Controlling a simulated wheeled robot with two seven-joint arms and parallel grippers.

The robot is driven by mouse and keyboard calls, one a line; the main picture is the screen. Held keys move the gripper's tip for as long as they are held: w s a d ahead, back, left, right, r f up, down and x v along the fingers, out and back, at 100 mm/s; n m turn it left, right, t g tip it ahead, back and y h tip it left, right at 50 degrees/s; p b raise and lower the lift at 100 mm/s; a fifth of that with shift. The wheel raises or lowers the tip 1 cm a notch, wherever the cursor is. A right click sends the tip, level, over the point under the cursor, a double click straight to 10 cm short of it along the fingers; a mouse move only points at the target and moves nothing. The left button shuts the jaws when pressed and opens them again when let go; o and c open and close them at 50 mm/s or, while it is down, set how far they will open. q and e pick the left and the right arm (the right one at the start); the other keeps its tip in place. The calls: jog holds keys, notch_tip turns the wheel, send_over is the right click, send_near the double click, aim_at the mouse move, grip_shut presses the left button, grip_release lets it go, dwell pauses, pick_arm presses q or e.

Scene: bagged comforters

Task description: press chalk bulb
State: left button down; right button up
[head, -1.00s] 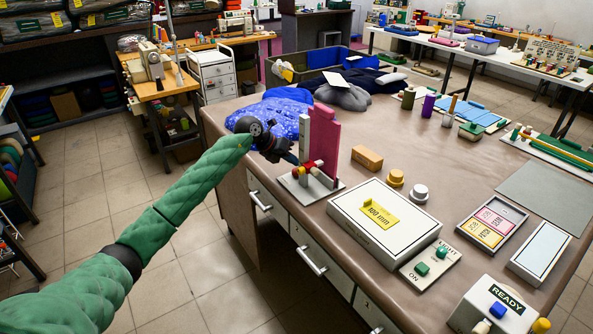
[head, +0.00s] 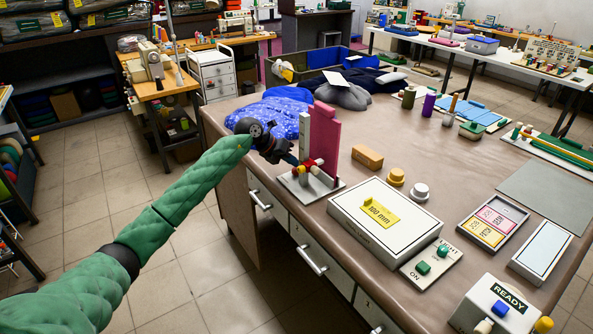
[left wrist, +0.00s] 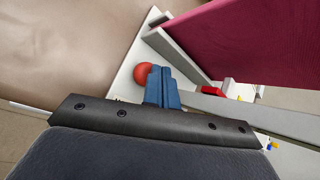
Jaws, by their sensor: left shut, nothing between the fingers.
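A round red bulb (left wrist: 143,73), probably the chalk bulb, shows in the left wrist view on a pale base plate, just left of my blue fingertips. I cannot tell whether they touch it. In the head view a small stand (head: 306,185) with an upright white post and a maroon panel (head: 326,132) stands at the table's near-left edge. Small red, white and yellow parts cluster low on it. My left gripper (head: 291,160) is shut and empty, its tips close to this cluster from the left. Which red part is the bulb is unclear there. My right gripper is not in view.
Blue speckled fabric (head: 272,112) lies behind the left gripper. A tan block (head: 367,157), yellow and white knobs, and a white box with a "100 mm" card (head: 380,213) sit right of the stand. A READY button box (head: 497,308) is at lower right.

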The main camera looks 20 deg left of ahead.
aim_at(293, 169)
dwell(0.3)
pick_arm(q)
jog(key=shift+f+b, duration=0.35)
jog(key=shift+f, duration=0.05)
dwell(0.5)
jog(key=shift+r, duration=0.9)
jog(key=shift+r+p, duration=1)
jog(key=shift+r, duration=1.5)
